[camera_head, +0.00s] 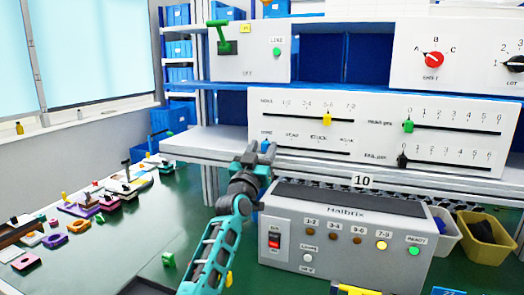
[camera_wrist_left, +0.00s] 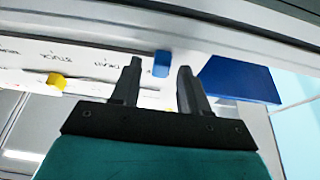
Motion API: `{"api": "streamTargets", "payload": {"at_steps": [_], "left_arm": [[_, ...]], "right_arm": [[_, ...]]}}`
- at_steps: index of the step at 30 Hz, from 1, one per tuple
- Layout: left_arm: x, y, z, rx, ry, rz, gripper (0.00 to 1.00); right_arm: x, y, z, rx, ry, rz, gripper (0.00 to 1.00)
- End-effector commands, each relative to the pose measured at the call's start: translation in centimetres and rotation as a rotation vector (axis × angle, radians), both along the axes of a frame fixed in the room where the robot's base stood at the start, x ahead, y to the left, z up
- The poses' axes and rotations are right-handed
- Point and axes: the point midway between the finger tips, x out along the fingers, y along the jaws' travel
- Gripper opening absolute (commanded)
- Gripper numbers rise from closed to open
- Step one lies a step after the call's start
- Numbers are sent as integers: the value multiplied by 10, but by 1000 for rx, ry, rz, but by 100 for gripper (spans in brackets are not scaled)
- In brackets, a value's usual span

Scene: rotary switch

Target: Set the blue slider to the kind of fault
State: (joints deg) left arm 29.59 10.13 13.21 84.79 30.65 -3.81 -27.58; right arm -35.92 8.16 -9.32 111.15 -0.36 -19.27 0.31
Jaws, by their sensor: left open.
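The blue slider (camera_wrist_left: 161,64) shows in the left wrist view between my open left fingertips (camera_wrist_left: 158,70), with gaps on both sides. It stands beyond the DEAD label, toward the NONE end of its row. My left gripper (camera_head: 260,150) is at the left end of the lower fault slot in the head view, marked NONE, DEAD, STUCK and WEAK, and largely hides the slider there. The white slider panel (camera_head: 370,105) also carries a yellow slider (camera_head: 326,118) near 5-6, a green slider (camera_head: 408,125) at 0 and a black slider (camera_head: 402,160) at 0. My right gripper is out of view.
A grey Malbrix box (camera_head: 345,235) stands below the panel, with the yellow 7-8 lamp (camera_head: 382,246) and green READY lamp (camera_head: 414,251) lit. A number 10 sign (camera_head: 362,181) stands above it. Yellow bin (camera_head: 487,242) is at right; several small items lie left.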

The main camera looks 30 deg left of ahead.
Motion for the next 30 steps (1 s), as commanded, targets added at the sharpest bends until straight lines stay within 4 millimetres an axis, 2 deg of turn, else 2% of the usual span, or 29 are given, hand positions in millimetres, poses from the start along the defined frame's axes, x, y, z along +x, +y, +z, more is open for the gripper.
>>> {"api": "streamTargets", "payload": {"at_steps": [7, 21, 30], "left_arm": [[0, 0, 0, 0, 0, 0, 44], [0, 0, 0, 0, 0, 0, 0], [0, 0, 0, 0, 0, 0, 0]], "right_arm": [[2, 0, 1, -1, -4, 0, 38], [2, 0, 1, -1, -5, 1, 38], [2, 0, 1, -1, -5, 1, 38]]}}
